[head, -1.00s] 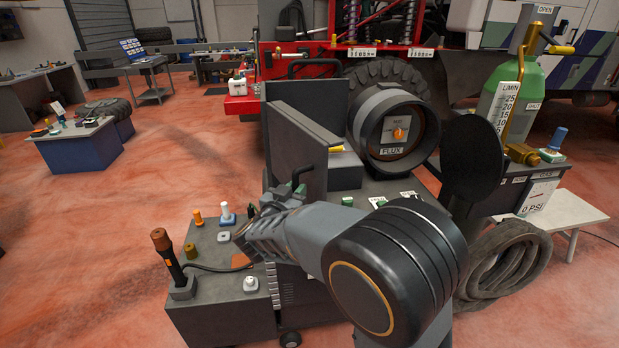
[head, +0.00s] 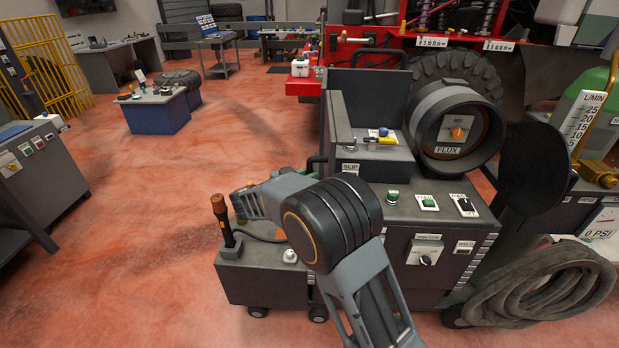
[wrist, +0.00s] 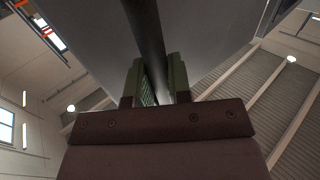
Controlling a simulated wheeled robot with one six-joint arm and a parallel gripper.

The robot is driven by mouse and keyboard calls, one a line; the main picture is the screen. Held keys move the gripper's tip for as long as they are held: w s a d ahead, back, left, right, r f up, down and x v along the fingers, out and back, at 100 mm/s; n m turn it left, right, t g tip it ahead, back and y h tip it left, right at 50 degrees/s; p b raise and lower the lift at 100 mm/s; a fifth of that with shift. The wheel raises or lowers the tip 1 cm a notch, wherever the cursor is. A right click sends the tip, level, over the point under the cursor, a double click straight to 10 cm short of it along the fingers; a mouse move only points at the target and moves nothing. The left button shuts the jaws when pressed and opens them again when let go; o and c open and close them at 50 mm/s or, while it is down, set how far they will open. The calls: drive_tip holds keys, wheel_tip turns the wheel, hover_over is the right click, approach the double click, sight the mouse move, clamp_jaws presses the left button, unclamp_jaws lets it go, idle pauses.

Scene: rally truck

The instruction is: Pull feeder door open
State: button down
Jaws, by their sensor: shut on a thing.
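The feeder door (head: 337,118) is a dark grey panel on the left of the feeder cabinet. It stands swung out and is seen nearly edge-on, with the compartment beside it exposed. In the wrist view its grey face (wrist: 215,35) fills the upper middle. My gripper (wrist: 159,82) has its green fingers on either side of a dark bar handle (wrist: 147,30) and is shut on it. In the head view the fingers are mostly hidden by my arm.
The open compartment shows a blue knob and a yellow part (head: 386,140). A low box with an upright torch-like handle (head: 222,220) stands below my arm.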

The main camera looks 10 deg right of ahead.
drive_tip(key=shift+r, duration=0.25)
drive_tip(key=c, duration=1.1)
unclamp_jaws()
drive_tip(key=shift+w+f, duration=0.1)
drive_tip(key=shift+f, duration=0.05)
drive_tip(key=shift+a, duration=0.1)
drive_tip(key=b+v, duration=0.3)
drive_tip(key=v, duration=1)
drive_tip(key=shift+s+a, duration=0.2)
drive_tip(key=shift+a, duration=0.1)
